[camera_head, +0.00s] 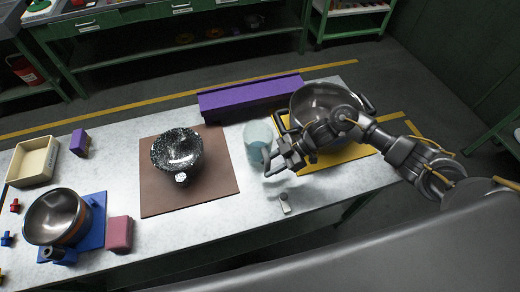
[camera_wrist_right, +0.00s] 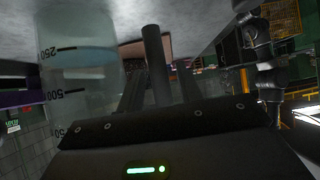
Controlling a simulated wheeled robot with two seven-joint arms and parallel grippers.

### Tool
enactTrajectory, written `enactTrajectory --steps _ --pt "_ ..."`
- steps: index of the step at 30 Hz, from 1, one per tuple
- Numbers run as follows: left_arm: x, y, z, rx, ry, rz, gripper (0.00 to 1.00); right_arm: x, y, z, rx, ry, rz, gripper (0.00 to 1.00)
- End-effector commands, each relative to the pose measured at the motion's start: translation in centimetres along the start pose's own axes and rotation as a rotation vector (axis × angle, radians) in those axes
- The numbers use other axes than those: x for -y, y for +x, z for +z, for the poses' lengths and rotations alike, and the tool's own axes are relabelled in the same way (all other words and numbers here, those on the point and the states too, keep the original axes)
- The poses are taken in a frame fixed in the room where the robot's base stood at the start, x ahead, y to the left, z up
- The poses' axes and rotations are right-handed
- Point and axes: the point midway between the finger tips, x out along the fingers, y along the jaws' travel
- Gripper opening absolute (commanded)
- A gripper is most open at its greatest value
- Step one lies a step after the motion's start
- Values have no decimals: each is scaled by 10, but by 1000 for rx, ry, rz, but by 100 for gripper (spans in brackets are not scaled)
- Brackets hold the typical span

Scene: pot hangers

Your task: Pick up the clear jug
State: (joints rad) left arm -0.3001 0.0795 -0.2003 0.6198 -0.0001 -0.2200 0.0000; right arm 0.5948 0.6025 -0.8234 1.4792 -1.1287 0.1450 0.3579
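The clear jug (camera_head: 256,140) stands upright on the grey-white table, right of the brown mat. In the right wrist view the jug (camera_wrist_right: 80,75) fills the upper left, with dark volume marks on its wall. My right gripper (camera_head: 268,164) is beside the jug, at its lower right, with a gap between its fingers. Its dark fingers (camera_wrist_right: 155,85) appear in the wrist view to the right of the jug, not around its body. Whether they touch it, and where its handle is, I cannot tell. My left gripper is not in view.
A metal pot (camera_head: 322,100) on a yellow mat (camera_head: 350,150) stands behind my right wrist. A long purple block (camera_head: 250,96) lies behind the jug. A speckled bowl (camera_head: 176,150) sits on the brown mat (camera_head: 160,201). A small grey item (camera_head: 285,203) lies near the front edge.

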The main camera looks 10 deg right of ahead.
Motion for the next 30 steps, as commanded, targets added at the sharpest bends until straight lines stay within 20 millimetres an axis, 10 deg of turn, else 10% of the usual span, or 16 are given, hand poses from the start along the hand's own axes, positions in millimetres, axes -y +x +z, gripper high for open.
enactTrajectory --steps 8,30 --pt "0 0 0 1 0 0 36 0 0 0 0 -1 0 0" --pt "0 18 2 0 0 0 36 -2 -16 -23 -3 -11 3 0"
